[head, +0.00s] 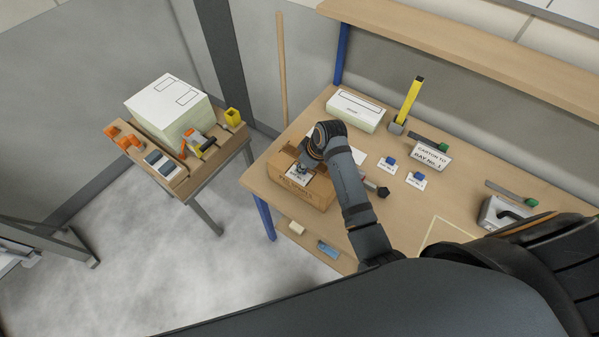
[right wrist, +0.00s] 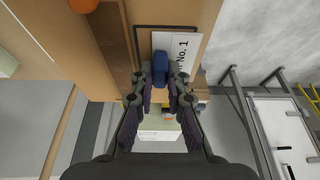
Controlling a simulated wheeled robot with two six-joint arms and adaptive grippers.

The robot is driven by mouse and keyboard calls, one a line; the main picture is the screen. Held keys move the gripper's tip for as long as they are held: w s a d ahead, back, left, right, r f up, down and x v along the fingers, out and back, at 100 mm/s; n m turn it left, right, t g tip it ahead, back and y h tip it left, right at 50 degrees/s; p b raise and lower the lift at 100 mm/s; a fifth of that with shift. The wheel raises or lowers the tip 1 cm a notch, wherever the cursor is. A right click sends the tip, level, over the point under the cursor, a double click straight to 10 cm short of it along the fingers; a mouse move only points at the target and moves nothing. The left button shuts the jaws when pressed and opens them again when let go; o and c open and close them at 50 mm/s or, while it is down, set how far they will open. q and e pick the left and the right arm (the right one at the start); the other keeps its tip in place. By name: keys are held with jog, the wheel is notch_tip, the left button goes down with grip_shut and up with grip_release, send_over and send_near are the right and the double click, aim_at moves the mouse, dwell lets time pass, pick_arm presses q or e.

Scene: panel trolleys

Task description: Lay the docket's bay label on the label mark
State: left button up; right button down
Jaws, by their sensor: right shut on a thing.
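My right gripper (head: 306,166) is over the cardboard carton (head: 305,194) at the table's left end. In the right wrist view it (right wrist: 160,82) is shut on the blue grip of a white bay label (right wrist: 186,50) reading "No. 1". The label lies over the black-outlined label mark (right wrist: 136,45) on the carton top, turned slightly against it. The outline shows past the label's left and top edges. I cannot tell whether the label touches the carton. The docket (head: 432,153) reads "CARTON TO BAY No. 1" and stands at the table's back. My left gripper is not in view.
Two more labels with blue grips lie right of the carton, one nearer it (head: 387,165) and one farther right (head: 416,180). A white box (head: 356,110) and a yellow upright (head: 409,100) stand behind. A side trolley (head: 205,175) at left carries a large box (head: 168,108).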

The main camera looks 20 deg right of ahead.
jog(key=shift+r, duration=0.2)
jog(key=shift+r+p, duration=0.45)
jog(key=shift+r, duration=0.35)
jog(key=c, duration=2)
grip_release()
grip_shut()
jog(key=shift+r, duration=2)
